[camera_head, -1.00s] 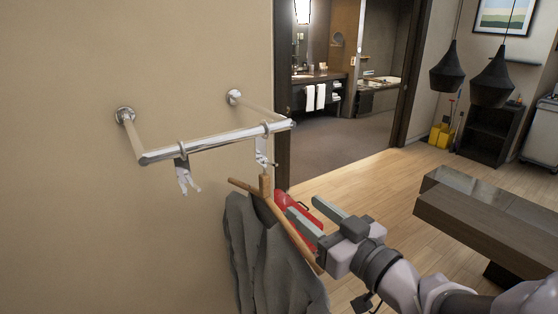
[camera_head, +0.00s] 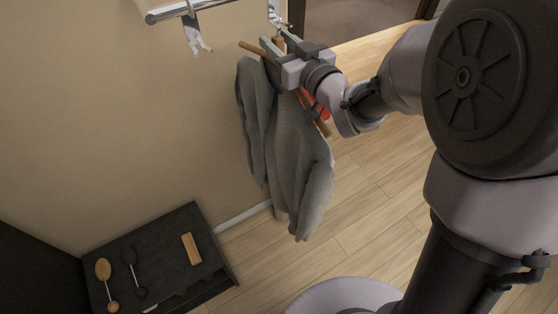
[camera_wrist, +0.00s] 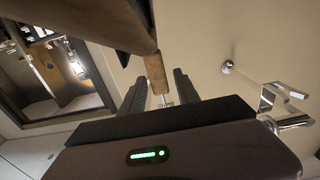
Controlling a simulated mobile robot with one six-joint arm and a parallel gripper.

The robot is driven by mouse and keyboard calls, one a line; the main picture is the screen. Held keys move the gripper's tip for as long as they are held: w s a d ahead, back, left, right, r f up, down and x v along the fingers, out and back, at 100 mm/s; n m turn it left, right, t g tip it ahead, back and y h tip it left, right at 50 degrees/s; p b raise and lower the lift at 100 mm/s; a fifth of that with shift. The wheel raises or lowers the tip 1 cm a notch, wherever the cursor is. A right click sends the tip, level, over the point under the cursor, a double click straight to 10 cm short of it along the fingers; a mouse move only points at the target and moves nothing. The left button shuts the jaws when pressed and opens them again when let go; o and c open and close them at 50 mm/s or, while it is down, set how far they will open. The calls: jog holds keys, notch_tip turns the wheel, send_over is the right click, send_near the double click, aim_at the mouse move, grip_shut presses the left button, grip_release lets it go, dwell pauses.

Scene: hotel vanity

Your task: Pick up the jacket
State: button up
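The grey jacket (camera_head: 290,150) hangs on a wooden hanger (camera_head: 250,47) below the chrome wall rail (camera_head: 166,12). The hanger's top meets a silver hand-shaped hook (camera_head: 275,12) on the rail. My gripper (camera_head: 278,45) is at the hanger's neck, just above the jacket's collar. In the wrist view the hanger's wooden neck (camera_wrist: 156,72) stands between my two dark fingers (camera_wrist: 160,88), with gaps showing on both sides. The gripper is open around the neck. Part of the hanger is hidden behind my gripper in the head view.
A second hand-shaped hook (camera_head: 195,35) hangs empty on the rail to the left. A red object (camera_head: 318,106) shows partly behind my arm. A low dark stand (camera_head: 150,258) with brushes is at the lower left. The wooden floor (camera_head: 370,205) right of the jacket is clear.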

jog(key=shift+w, duration=0.1)
grip_shut()
dwell(1.1)
